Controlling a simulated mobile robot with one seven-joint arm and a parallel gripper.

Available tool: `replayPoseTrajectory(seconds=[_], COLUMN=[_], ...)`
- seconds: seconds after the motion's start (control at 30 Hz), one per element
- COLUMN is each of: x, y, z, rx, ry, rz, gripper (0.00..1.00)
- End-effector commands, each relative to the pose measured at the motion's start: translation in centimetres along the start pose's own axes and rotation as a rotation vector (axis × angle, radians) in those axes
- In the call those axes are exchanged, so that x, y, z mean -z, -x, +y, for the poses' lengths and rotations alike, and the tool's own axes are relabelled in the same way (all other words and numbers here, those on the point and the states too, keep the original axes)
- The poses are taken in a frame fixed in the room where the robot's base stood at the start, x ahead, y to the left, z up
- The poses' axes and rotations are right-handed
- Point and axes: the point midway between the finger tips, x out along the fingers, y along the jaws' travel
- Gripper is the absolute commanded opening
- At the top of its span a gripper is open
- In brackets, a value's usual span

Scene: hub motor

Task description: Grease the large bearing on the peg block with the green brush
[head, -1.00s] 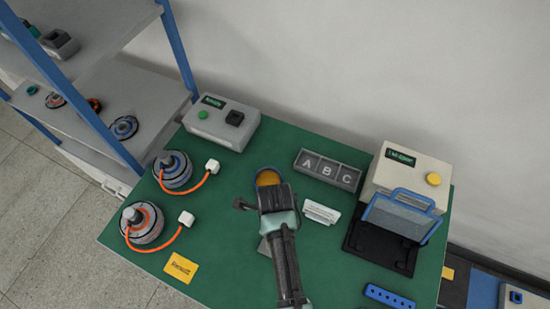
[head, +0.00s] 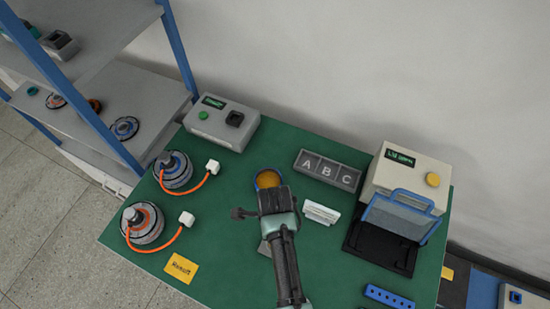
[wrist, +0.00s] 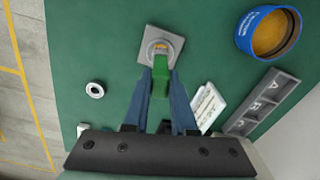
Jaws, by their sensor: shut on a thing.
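In the wrist view my gripper (wrist: 160,78) is shut on the green brush (wrist: 160,85), with a blue finger on either side. The brush's far end reaches over the grey square peg block (wrist: 148,58). A ring with a yellow-orange middle, apparently the large bearing (wrist: 160,44), sits at the block's centre, close to the brush end. I cannot tell whether they touch. A smaller metal ring (wrist: 95,89) lies on the green table to the left. In the head view my arm mostly hides the block (head: 264,247), and the brush is hidden.
A blue can of amber grease (wrist: 252,46) stands right of the block in the wrist view. Near it are the A-B-C tray (head: 327,171) and a white card holder (head: 321,213). Two motors (head: 176,170) (head: 142,224) with orange cables stand at the left.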

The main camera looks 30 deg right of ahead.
Motion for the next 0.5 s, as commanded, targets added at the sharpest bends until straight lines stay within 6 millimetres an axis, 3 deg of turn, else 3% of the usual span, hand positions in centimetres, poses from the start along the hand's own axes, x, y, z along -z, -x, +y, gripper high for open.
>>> replayPoseTrajectory(seconds=[0.2,0.5], x=[0.00,-0.01], y=[0.06,0.12], z=[-0.02,-0.02], rx=[0.000,0.000], ry=[0.122,0.077], rz=[0.000,0.000], gripper=[0.00,0.00])
